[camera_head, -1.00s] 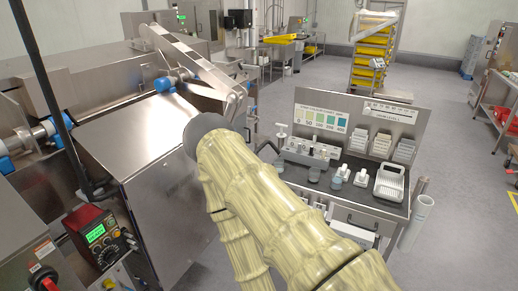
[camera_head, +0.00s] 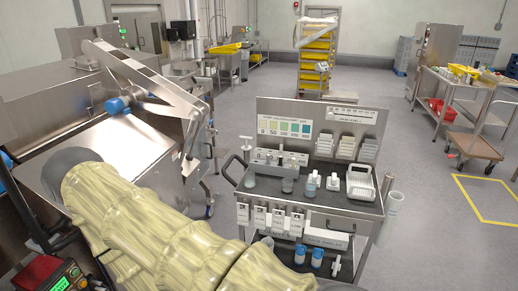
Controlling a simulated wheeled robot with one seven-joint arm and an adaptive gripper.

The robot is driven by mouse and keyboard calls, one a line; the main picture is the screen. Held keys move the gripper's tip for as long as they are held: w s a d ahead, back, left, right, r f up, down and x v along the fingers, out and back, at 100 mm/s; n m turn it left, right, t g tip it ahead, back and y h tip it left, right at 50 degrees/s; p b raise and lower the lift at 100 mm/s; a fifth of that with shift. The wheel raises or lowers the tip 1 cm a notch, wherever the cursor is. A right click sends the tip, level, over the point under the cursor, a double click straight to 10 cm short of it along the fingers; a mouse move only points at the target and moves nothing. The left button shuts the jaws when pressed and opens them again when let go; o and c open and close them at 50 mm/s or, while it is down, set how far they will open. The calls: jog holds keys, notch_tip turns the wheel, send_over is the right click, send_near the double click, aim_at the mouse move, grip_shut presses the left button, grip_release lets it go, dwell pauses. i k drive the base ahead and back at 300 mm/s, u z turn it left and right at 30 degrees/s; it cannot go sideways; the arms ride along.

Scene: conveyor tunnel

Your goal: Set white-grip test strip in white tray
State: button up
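The white tray (camera_head: 374,194) sits at the right end of the dark top of a steel test cart. It looks like a shallow white holder with a ribbed or slotted inside. Small white-topped items (camera_head: 333,182) stand just left of the tray, too small to identify. My gripper is out of view. Only my arm in its pale yellow sleeve shows, across the lower left, in front of the cart's left side.
The cart (camera_head: 322,207) has a back panel with a colour chart (camera_head: 285,126) and white card racks (camera_head: 347,147). Small cups and a rack stand on its left half. Blue-capped bottles (camera_head: 316,257) sit on a lower shelf. A steel machine (camera_head: 125,155) stands left.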

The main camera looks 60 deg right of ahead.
aim_at(358, 183)
jog(key=z, duration=0.2)
jog(key=i, duration=1.4)
jog(key=z, duration=1.35)
jog(key=i, duration=0.8)
jog(key=z, duration=0.9)
